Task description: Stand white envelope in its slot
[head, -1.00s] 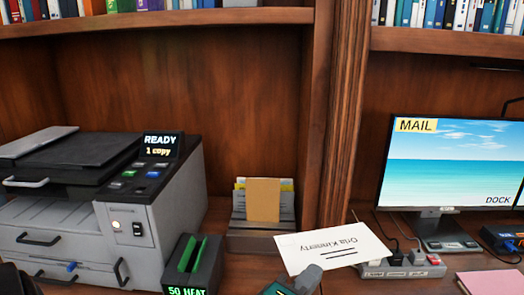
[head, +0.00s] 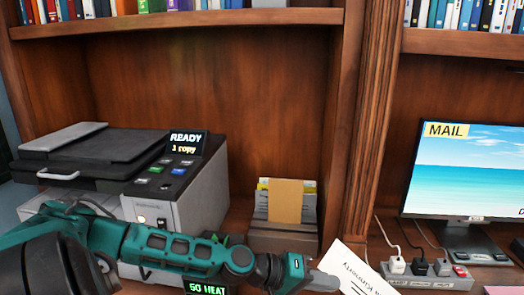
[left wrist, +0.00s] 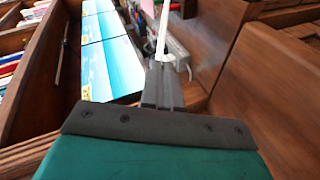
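The white envelope (head: 362,272), with a name written on it, is at the bottom of the head view, tilted and partly cut off by the frame. My left gripper (head: 326,281) is shut on its left edge. In the left wrist view the envelope (left wrist: 163,32) shows edge-on, a thin white strip between the closed fingers (left wrist: 162,88). A grey letter holder (head: 284,240) stands against the bookcase back, left of the envelope and apart from it. It holds a tan envelope (head: 285,202) in front of other papers. My right gripper is not in view.
A printer (head: 190,195) stands to the left. A "50 HEAT" device (head: 205,289) is partly hidden behind my left arm. A power strip (head: 428,278) with plugs lies right of the envelope, below a monitor (head: 470,180). A wooden upright (head: 372,150) divides the bays.

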